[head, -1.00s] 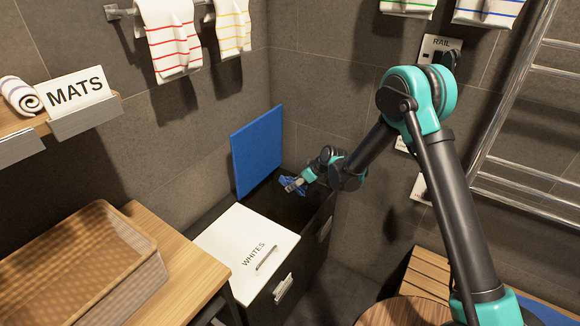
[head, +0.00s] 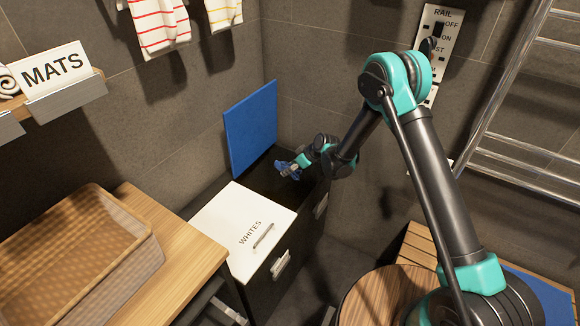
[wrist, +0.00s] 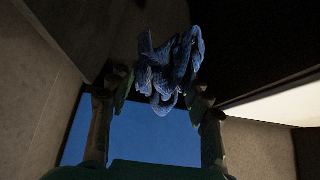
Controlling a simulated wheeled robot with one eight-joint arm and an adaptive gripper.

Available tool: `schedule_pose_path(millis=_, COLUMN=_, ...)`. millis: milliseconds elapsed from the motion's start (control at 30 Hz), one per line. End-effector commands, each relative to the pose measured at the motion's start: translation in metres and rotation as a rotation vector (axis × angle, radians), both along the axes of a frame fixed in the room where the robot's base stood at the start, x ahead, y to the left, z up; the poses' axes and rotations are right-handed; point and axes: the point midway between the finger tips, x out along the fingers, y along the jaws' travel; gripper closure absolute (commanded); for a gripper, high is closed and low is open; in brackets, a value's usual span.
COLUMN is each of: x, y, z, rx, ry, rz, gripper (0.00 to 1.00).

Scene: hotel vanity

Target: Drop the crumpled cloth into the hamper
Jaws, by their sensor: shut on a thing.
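The crumpled blue cloth (head: 287,168) is held by my gripper (head: 300,163), over the open compartment of the hamper (head: 255,178). The wrist view shows the bunched cloth (wrist: 170,68) pinched between the two fingertips of my gripper (wrist: 168,85). The hamper's blue lid (head: 251,130) stands raised at the back, and it also shows in the wrist view (wrist: 150,136). The other lid is white, marked WHITES (head: 245,220), and is closed in front of the open compartment. The inside of the open compartment is dark.
A woven basket (head: 75,260) sits on a wooden counter (head: 195,248) at the left. A MATS shelf (head: 65,105) is above it. Striped towels (head: 160,25) hang at the top. A metal towel rail (head: 500,110) and a round wooden top (head: 385,295) are at the right.

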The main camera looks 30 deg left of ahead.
Motion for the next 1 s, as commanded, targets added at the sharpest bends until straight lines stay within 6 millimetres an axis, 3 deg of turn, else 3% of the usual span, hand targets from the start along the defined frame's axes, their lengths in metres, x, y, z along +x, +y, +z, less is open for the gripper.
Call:
schedule_pose_path(millis=133, x=0.000, y=0.000, z=0.000, rx=0.000, ry=0.000, rz=0.000, gripper=0.75)
schedule_pose_path(millis=167, x=0.000, y=0.000, z=0.000, rx=0.000, ry=0.000, rz=0.000, gripper=0.48)
schedule_pose_path(millis=333, x=0.000, y=0.000, z=0.000, rx=0.000, ry=0.000, rz=0.000, gripper=0.27)
schedule_pose_path(millis=733, x=0.000, y=-0.003, z=0.004, rx=0.000, ry=0.001, rz=-0.001, gripper=0.26)
schedule_pose_path(millis=1000, x=-0.002, y=-0.029, z=0.036, rx=0.001, ry=0.000, rz=-0.003, gripper=0.26)
